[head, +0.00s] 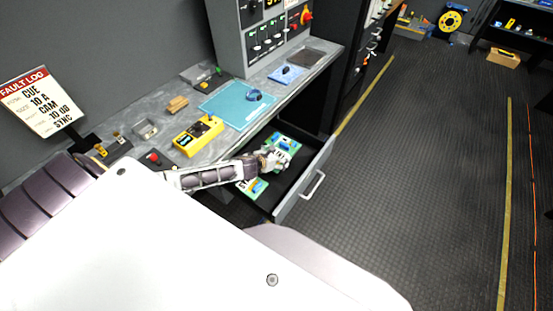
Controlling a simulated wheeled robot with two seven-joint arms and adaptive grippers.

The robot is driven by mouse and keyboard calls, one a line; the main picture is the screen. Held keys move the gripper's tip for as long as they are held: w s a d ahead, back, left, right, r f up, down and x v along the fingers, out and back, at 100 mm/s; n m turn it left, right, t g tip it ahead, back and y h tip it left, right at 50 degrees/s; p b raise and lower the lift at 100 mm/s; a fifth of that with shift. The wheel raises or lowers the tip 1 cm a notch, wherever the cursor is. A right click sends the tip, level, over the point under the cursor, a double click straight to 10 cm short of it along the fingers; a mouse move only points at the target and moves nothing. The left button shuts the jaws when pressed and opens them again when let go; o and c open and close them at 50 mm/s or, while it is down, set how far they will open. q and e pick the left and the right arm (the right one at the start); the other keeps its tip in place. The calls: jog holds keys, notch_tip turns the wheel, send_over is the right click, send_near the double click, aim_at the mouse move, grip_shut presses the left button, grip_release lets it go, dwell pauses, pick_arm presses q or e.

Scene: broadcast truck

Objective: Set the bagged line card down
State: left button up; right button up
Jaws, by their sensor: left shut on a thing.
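My left gripper (274,160) reaches into the open drawer (300,180) under the bench and is shut on a green card with blue parts (285,143), which I take to be the bagged line card. The card is in or just above the drawer, toward its far end; I cannot tell whether it touches the drawer floor. My gripper covers part of it. My right gripper is not in view.
The bench holds a teal mat (232,101) with a blue coil, a yellow meter (198,135), a small blue tray (287,75) and a fault log sign (41,102). A grey control panel (262,35) stands behind. The drawer front sticks out over open floor (420,170).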

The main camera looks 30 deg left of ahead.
pick_arm(q)
jog(key=shift+f, duration=0.6)
jog(key=shift+f+b, duration=0.35)
jog(key=shift+f, duration=0.25)
jog(key=o, duration=1)
jog(key=shift+c, duration=0.2)
jog(key=shift+r, duration=0.15)
jog(key=shift+r+p, duration=0.35)
jog(key=shift+r, duration=0.15)
jog(key=v, duration=1.2)
jog(key=shift+p, duration=0.35)
